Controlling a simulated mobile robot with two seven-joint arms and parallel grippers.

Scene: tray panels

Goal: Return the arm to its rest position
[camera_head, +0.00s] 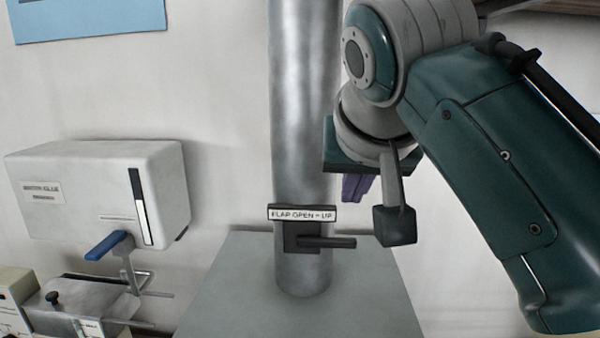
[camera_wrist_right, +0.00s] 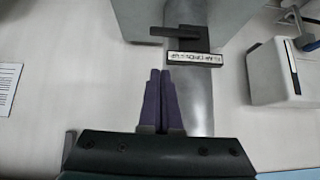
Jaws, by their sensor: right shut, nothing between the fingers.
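My right arm (camera_head: 480,150) comes in from the right in the head view, teal and grey, bent in front of the wall. My right gripper (camera_head: 354,190) is mostly hidden behind its own wrist, with only purple fingers showing beside the metal pipe (camera_head: 303,110). In the right wrist view the two purple fingers (camera_wrist_right: 160,72) are together and empty. They appear over the wall and pipe, apart from the black flap handle (camera_wrist_right: 174,33). My left gripper is in neither view.
A grey block (camera_head: 235,290) is at the pipe's foot. A white box (camera_head: 85,190) with a blue lever (camera_head: 107,245) is at left.

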